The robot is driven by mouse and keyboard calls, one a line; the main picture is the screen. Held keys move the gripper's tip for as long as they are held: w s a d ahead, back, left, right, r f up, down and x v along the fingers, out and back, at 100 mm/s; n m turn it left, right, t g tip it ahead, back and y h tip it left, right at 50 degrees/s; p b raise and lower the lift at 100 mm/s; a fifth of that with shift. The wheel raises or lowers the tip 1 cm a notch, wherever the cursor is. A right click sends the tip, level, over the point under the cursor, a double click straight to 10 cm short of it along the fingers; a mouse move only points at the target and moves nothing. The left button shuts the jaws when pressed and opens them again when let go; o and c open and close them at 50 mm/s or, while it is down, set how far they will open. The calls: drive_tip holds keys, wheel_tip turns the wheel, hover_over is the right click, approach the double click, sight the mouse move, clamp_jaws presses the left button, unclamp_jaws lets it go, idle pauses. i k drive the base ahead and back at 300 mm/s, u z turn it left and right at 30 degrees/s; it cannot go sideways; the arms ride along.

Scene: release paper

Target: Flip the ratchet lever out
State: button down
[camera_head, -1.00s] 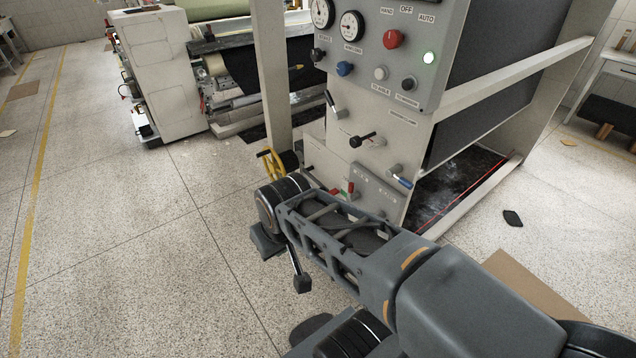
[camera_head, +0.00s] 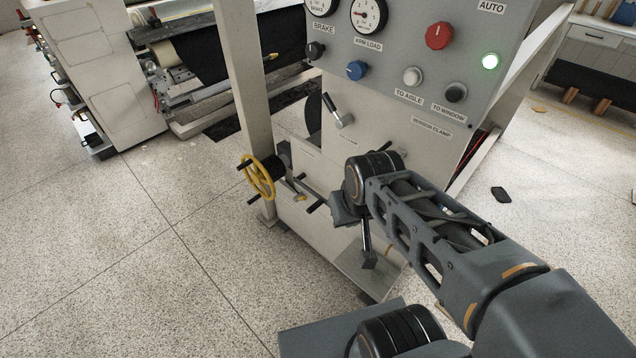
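The grey machine cabinet (camera_head: 350,112) stands ahead with several small levers on its front. I cannot tell for certain which one is the ratchet lever. A lever with a pale shaft and dark end (camera_head: 338,111) sticks out below the blue knob. A dark bar handle (camera_head: 316,207) shows lower down, beside a yellow handwheel (camera_head: 258,177). My arm covers part of the cabinet's lower front.
A control panel (camera_head: 398,50) with gauges, knobs and a lit green lamp (camera_head: 490,62) is above. A pale upright post (camera_head: 240,75) stands left of the cabinet. Another machine (camera_head: 100,75) is at the back left. The speckled floor at left is clear.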

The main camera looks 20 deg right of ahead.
sight(303, 197)
drive_tip(key=u, duration=0.4)
drive_tip(key=i, duration=0.85)
drive_tip(key=u, duration=0.85)
